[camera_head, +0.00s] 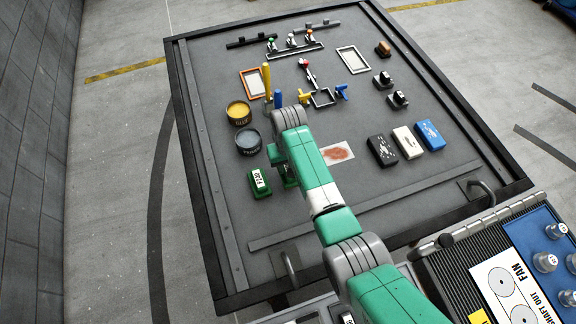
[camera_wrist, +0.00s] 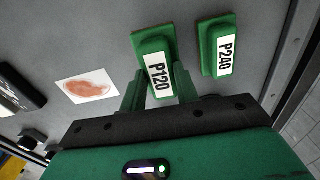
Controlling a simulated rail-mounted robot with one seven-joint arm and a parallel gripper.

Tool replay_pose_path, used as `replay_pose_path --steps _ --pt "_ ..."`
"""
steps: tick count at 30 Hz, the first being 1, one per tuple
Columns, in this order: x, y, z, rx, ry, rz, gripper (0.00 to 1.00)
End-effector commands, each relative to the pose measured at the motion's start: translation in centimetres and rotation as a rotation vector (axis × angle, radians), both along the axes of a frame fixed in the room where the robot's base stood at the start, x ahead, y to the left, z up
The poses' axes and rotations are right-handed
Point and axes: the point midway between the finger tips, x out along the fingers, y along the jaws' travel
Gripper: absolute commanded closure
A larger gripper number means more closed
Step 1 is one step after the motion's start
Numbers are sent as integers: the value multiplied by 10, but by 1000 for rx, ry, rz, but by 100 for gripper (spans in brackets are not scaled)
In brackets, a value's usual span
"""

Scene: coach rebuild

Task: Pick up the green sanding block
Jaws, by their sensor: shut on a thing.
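Two green sanding blocks are in view. In the wrist view one, labelled P120 (camera_wrist: 152,47), is between the fingers of my gripper (camera_wrist: 159,74), which is shut on it. The other, labelled P240 (camera_wrist: 214,47), lies beside it to the right, apart from the fingers. In the head view the P240 block (camera_head: 260,183) lies on the grey table to the left of my gripper (camera_head: 287,178). The held block is mostly hidden there by my arm. I cannot tell whether it is clear of the surface.
A white sheet with a reddish-brown patch (camera_head: 337,153) lies right of my gripper. Yellow (camera_head: 239,112) and dark (camera_head: 248,141) tins stand behind the P240 block. Black (camera_head: 382,150), white (camera_head: 408,142) and blue (camera_head: 430,135) blocks lie at the right. The table's front left is clear.

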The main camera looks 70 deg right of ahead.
Motion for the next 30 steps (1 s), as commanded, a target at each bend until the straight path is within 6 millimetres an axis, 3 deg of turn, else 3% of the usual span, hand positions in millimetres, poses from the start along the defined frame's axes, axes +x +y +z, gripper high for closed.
replay_pose_path --steps 15,21,29,30 --pt "-90 99 10 5 5 -1 96" --pt "-102 113 11 3 4 -1 96" --pt "-104 114 11 4 5 -1 96" --pt "-104 114 11 4 5 -1 74"
